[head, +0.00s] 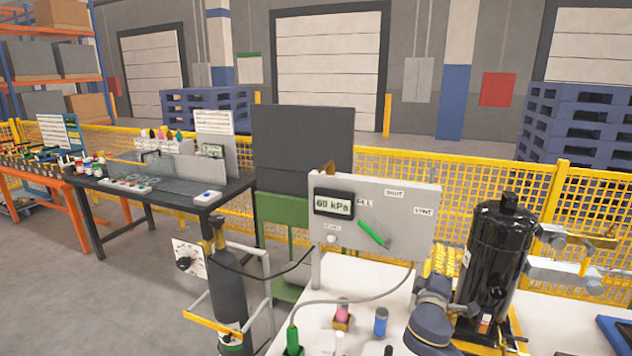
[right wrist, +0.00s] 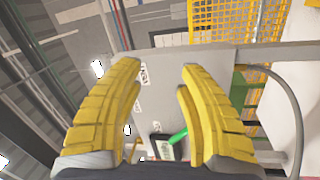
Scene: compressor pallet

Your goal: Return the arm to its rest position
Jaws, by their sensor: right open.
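My right gripper (head: 441,260) has yellow fingers pointing upward in the head view, in front of the grey gauge panel (head: 385,205) and left of the black compressor (head: 497,250). In the right wrist view the two fingers (right wrist: 160,68) are apart with nothing held between them. The panel (right wrist: 163,85) shows behind them, with its green handle (right wrist: 177,136) low between the fingers. In the head view the panel's display reads 60 kPa and the green handle (head: 373,234) slants down to the right. My left gripper is not in view.
The white table (head: 375,280) carries a blue cylinder (head: 381,321), a pink-topped piece (head: 342,314) and a green-topped piece (head: 292,338). Metal clamp arms (head: 565,272) stand right of the compressor. A grey hose (head: 385,295) crosses from the panel. A gas cylinder (head: 228,285) stands left.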

